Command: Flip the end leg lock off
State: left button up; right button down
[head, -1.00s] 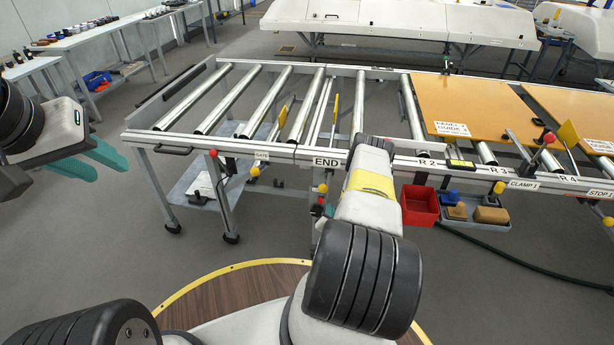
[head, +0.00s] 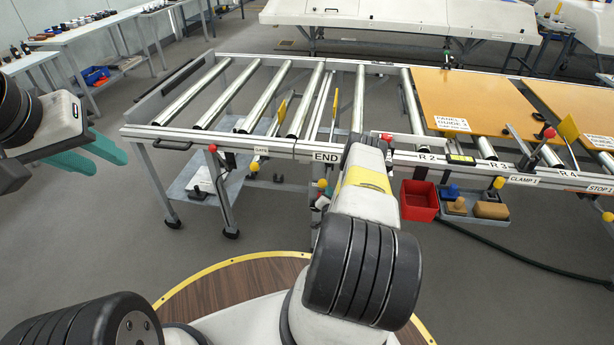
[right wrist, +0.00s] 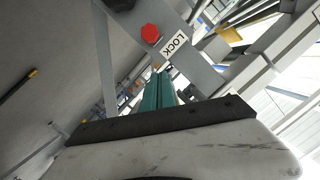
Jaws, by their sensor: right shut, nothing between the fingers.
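In the right wrist view a white LOCK label (right wrist: 174,45) sits on a grey metal part of the frame. A round red knob (right wrist: 150,33) is beside the label. My right gripper (right wrist: 158,78) has its teal fingers together and empty, with the tips just below the label; I cannot tell whether they touch anything. In the head view my right arm covers its gripper and the lock area near the END sign (head: 326,157). My left gripper (head: 108,160) is at the far left, its teal fingers apart and empty, away from the conveyor.
The roller conveyor (head: 222,141) spans the middle, with orange panels (head: 458,98) on its right part. A red bin (head: 419,201) and a grey tray (head: 487,214) hang from its front rail. Yellow and red knobs stick out along that rail.

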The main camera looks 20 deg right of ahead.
jog(key=shift+w+a+f, duration=0.25)
jog(key=shift+a+f, duration=0.05)
jog(key=shift+f, duration=0.25)
jog(key=shift+w+a+f, duration=0.25)
jog(key=shift+a+f, duration=0.05)
jog(key=shift+f, duration=0.25)
jog(key=shift+w+a+f, duration=0.25)
jog(key=shift+a+f, duration=0.05)
jog(key=shift+f, duration=0.25)
jog(key=shift+a, duration=0.1)
jog(key=shift+w+a, duration=0.45)
jog(key=shift+a, duration=0.3)
jog(key=shift+w+a, duration=0.4)
jog(key=shift+a, duration=0.35)
